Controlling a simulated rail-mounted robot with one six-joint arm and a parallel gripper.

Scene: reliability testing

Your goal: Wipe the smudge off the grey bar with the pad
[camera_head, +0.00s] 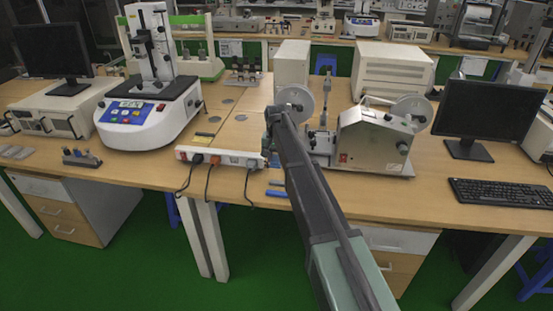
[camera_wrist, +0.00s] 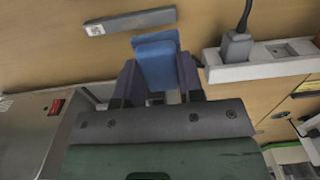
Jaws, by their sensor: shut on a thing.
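My gripper (camera_wrist: 158,76) is shut on a blue pad (camera_wrist: 157,64), with one dark finger on each side of it in the wrist view. The grey bar (camera_wrist: 135,20) lies on the wooden table just beyond the pad, near the top of that view. A pale patch with dark marks, which may be the smudge (camera_wrist: 95,30), shows at its left end. The pad's edge appears close to the bar with a narrow strip of table between; its height above the table is unclear. In the head view my arm hides the gripper's fingers.
A white power strip (camera_head: 222,158) with plugs and cables lies left of my arm; its end also shows right of the pad in the wrist view (camera_wrist: 262,70). A metal machine (camera_head: 374,142) with reels stands to the right. Bare table lies around the bar.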

